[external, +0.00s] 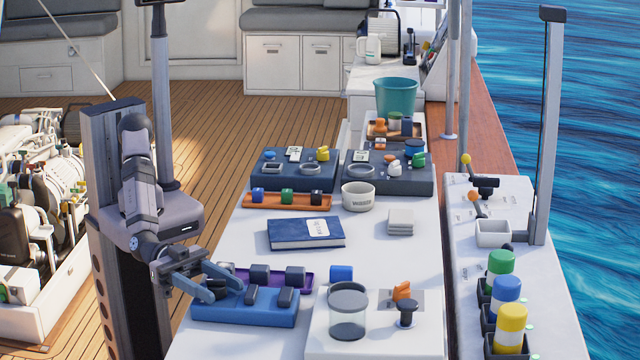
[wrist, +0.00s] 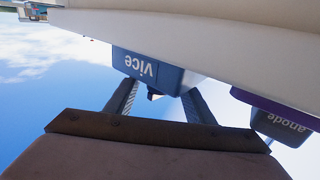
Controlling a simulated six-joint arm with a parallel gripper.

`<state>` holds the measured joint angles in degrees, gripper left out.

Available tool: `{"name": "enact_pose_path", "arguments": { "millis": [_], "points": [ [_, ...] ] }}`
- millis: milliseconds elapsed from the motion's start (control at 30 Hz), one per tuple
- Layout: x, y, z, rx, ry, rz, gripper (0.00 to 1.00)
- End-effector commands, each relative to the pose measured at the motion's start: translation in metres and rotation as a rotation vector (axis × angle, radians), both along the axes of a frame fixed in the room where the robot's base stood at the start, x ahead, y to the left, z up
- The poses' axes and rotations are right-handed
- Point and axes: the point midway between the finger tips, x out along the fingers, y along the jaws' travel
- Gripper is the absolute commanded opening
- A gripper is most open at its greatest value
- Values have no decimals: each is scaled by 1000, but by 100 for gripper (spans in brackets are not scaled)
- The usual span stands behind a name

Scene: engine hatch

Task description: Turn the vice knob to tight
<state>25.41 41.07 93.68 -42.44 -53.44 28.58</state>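A blue block (external: 245,308) stands at the near left of the white bench, with dark grey pieces on top. In the wrist view a blue block face (wrist: 148,68) reads "vice" upside down. A small dark part (wrist: 153,95) shows at that block's edge, between my fingers; I cannot tell whether it is the vice knob. My gripper (external: 212,284) is at the left end of the blue block, fingers spread. In the wrist view my gripper (wrist: 158,102) is open, with no visible grip on anything. The knob's setting cannot be read.
A purple tray (external: 308,281) with grey pieces lies just behind the block; a grey piece reading "anode" (wrist: 285,125) shows in the wrist view. To the right stand a clear jar (external: 347,315), an orange part (external: 402,290) and a black knob (external: 407,310). A blue book (external: 305,233) lies behind.

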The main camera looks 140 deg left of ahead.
Motion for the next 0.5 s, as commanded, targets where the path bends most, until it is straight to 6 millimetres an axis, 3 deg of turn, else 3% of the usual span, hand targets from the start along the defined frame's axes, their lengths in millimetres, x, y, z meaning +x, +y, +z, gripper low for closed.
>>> {"name": "enact_pose_path", "arguments": {
  "millis": [267, 500],
  "points": [
    [-1, 0, -1, 1, 1, 0, 48],
    [-17, -3, -1, 0, 2, 0, 48]
  ]
}}
